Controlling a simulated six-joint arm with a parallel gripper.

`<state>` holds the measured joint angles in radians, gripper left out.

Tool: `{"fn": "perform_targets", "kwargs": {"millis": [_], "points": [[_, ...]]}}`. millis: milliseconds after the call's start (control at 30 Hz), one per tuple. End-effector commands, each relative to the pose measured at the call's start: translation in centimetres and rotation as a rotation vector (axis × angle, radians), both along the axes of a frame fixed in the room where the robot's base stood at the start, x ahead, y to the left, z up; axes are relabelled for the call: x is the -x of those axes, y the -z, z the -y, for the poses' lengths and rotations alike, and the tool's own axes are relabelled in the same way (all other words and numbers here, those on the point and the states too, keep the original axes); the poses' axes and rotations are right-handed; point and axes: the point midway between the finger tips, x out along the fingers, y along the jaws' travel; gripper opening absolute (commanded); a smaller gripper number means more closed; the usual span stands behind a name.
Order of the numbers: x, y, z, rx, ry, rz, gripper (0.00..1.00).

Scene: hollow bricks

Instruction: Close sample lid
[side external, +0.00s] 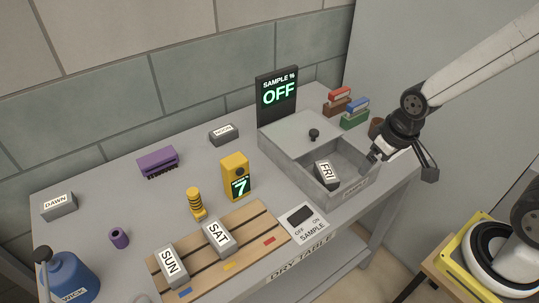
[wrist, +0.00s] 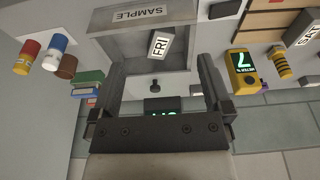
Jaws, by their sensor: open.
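The grey sample box (side external: 348,192) stands at the right end of the table, its front labelled SAMPLE. Its flat grey lid (side external: 292,137), with a black knob (side external: 314,133), covers the back part of the box. The front part is uncovered, and a grey brick marked FRI (side external: 326,175) lies tilted inside. The brick also shows in the wrist view (wrist: 159,45). My gripper (side external: 401,164) is open and empty, beside the box's right side and apart from the knob. In the wrist view, my fingers (wrist: 161,62) point toward the box.
A black display (side external: 277,95) reading SAMPLE % OFF stands behind the box.

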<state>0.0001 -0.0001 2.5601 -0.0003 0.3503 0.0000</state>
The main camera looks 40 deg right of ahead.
Motion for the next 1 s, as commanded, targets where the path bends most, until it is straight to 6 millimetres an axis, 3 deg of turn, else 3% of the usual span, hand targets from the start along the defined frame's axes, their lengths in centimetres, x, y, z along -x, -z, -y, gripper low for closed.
{"fn": "perform_targets", "kwargs": {"millis": [33, 300, 467, 1000], "points": [[0.0, 0.0, 0.0, 0.0, 0.0, 0.0, 0.87], [-1.8, -0.3, 0.2, 0.0, 0.009, 0.007, 0.02], [-5.1, -0.9, 0.5, 0.0, 0.026, 0.021, 0.0], [-20.2, -2.2, 3.0, 0.006, 0.115, 0.087, 0.0]]}}
